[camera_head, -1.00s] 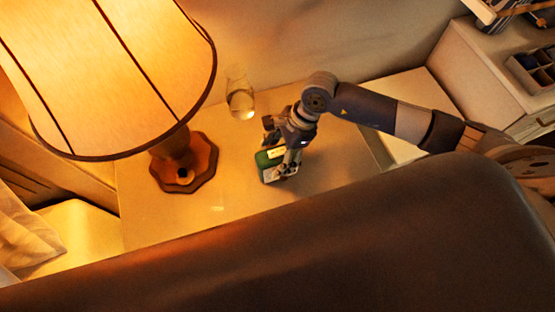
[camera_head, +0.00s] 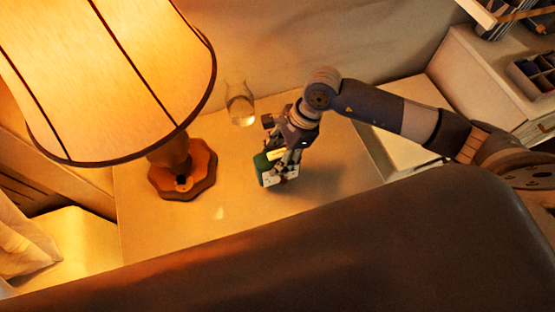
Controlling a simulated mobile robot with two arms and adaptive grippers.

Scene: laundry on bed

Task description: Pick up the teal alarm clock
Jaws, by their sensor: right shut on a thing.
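The teal alarm clock (camera_head: 263,168) is a small teal box with a pale front, over the bedside table (camera_head: 222,222), to the right of the lamp base. My right gripper (camera_head: 279,165) reaches it from above and is shut on it, with its fingers covering part of the clock. A shadow lies on the table to the right of the clock; I cannot tell for sure whether the clock is clear of the tabletop. My left gripper is not in view.
A lit lamp (camera_head: 110,75) with an octagonal wooden base (camera_head: 199,182) stands at the left. A glass (camera_head: 240,107) stands behind the clock near the wall. A large brown surface (camera_head: 330,255) fills the front. A white shelf unit (camera_head: 485,75) stands at the right.

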